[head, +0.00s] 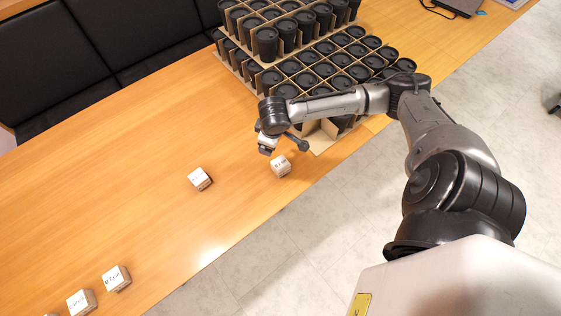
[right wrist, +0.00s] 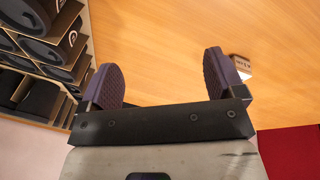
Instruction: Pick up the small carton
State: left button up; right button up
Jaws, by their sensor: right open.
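A small white carton (head: 280,167) with dark print sits on the wooden table near its front edge. A similar small carton (head: 200,179) sits to its left. My right gripper (head: 283,145) is just above and behind the nearer carton in the head view, apart from it as far as I can tell. In the right wrist view my right gripper (right wrist: 163,68) is open, with nothing between its two purple fingers. A small carton (right wrist: 242,66) shows there just outside the right finger, partly hidden by it. My left gripper is not in view.
Stacked cardboard trays (head: 258,78) of black lidded cups stand behind my right gripper; cups (right wrist: 45,48) also show at left in the wrist view. More cartons (head: 117,278) sit at the lower left. The middle of the table (head: 130,190) is clear.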

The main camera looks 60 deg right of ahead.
jog(key=s+d+f+m+g+y, duration=0.1)
jog(key=s+d+m+g, duration=0.1)
jog(key=m, duration=0.2)
jog(key=m+y+b, duration=0.1)
jog(key=m+b, duration=0.1)
jog(key=m, duration=0.1)
send_over(281, 163)
jog(key=f, duration=0.8)
jog(key=shift+w+f, duration=0.2)
jog(key=shift+w, duration=0.15)
jog(key=shift+f, duration=0.65)
jog(key=f, duration=0.2)
jog(key=f+b, duration=0.1)
jog(key=f, duration=0.1)
jog(key=shift+s, duration=0.3)
jog(key=shift+f, duration=0.4)
jog(key=c, duration=1)
